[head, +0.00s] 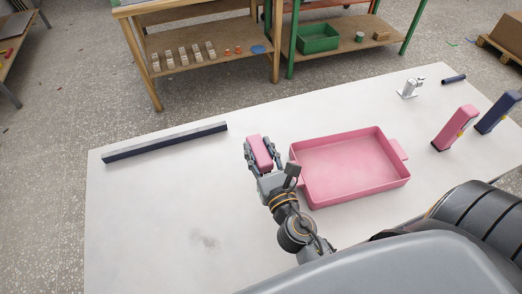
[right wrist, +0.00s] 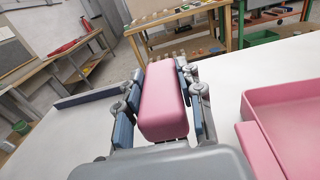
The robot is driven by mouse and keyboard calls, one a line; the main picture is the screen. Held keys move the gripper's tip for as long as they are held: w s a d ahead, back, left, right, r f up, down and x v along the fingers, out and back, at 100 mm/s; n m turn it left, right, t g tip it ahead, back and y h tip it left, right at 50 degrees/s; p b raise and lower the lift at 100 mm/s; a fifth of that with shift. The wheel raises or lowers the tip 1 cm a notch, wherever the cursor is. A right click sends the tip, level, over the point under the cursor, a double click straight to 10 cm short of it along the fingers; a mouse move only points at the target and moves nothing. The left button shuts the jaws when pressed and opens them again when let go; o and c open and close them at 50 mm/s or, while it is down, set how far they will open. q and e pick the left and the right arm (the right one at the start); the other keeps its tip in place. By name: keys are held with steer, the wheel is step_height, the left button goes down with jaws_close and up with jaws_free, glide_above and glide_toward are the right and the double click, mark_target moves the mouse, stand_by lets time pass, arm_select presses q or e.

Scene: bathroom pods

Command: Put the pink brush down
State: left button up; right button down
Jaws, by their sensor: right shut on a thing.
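The pink brush (head: 262,152) shows as a rounded pink block, held in my right gripper (head: 262,158) over the white table (head: 180,220), left of the pink tray (head: 398,178). In the right wrist view the brush (right wrist: 163,103) sits between the two fingers of my right gripper (right wrist: 160,105), which are shut on its sides. Its underside is hidden, so I cannot tell whether it touches the table. My left gripper is not in view.
The pink tray is empty. A dark blue bar (head: 165,143) lies along the table's far left. A pink upright item (head: 453,128), a dark blue one (head: 498,112) and a white tap-like piece (head: 408,88) stand at the right. The table's left part is clear.

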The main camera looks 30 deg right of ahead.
mark_target(259, 150)
steer(key=w+f+b, duration=0.1)
steer(key=f, duration=0.1)
steer(key=w+d+f+b, duration=0.1)
steer(key=w+f, duration=0.1)
steer(key=shift+d+f, duration=0.2)
steer(key=shift+f, duration=0.05)
steer(key=shift+w+d+f+b, duration=0.1)
steer(key=shift+w+f+b, duration=0.15)
steer(key=shift+f+b, duration=0.1)
arm_select(q)
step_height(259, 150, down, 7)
steer(key=b, duration=0.3)
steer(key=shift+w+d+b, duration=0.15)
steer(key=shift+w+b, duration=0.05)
steer(key=shift+b, duration=0.1)
arm_select(e)
steer(key=f, duration=0.3)
steer(key=shift+w+d+f, duration=0.15)
steer(key=shift+w+f, duration=0.1)
steer(key=shift+f, duration=0.05)
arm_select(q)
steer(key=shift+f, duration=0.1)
arm_select(e)
steer(key=shift+f, duration=0.15)
steer(key=c, duration=0.9)
jaws_free()
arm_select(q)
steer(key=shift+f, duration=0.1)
arm_select(e)
steer(key=shift+o, duration=0.2)
